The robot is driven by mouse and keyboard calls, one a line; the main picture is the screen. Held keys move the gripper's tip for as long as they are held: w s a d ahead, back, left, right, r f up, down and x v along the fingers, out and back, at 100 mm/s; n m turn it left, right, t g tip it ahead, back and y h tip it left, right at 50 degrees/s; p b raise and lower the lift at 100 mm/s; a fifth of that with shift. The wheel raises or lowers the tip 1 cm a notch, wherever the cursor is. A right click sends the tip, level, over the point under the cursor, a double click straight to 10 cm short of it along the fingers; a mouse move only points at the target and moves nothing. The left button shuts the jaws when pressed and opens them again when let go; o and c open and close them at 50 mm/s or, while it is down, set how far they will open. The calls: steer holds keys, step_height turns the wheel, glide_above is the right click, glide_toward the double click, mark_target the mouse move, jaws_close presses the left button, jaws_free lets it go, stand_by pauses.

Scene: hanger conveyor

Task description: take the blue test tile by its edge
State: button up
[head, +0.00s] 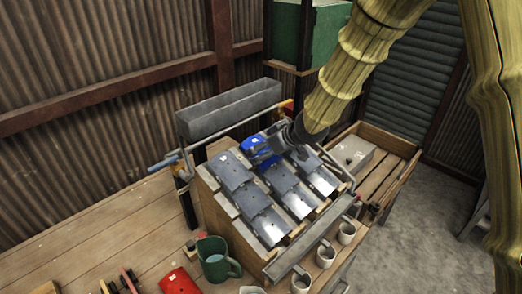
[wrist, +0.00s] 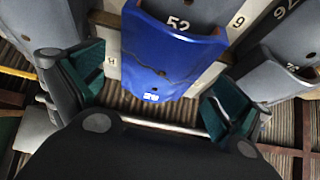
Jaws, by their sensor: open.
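The blue test tile (head: 257,146) lies at the upper end of the middle column of a sloped rack of grey tiles (head: 264,226). In the head view my gripper (head: 279,143) is at its right side and covers part of it. In the wrist view the blue tile (wrist: 165,65) shows its rounded lower edge, a small white mark and a dark crack-like line. My gripper's teal-padded fingers (wrist: 157,98) are spread apart, one to each side of that edge. A gap shows between each finger and the tile; nothing is held.
Grey tiles numbered in white flank the blue one closely. A long grey metal trough (head: 230,110) stands behind the rack. A green jug (head: 213,260), a red tile (head: 178,281) and several pale mugs (head: 326,254) stand in front. A wooden crate (head: 398,168) is at right.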

steer(key=shift+w+a+f, duration=0.3)
steer(key=shift+w+f, duration=0.05)
steer(key=shift+f, duration=0.15)
steer(key=c, duration=1.2)
steer(key=shift+o, duration=0.2)
steer(key=shift+r, duration=0.15)
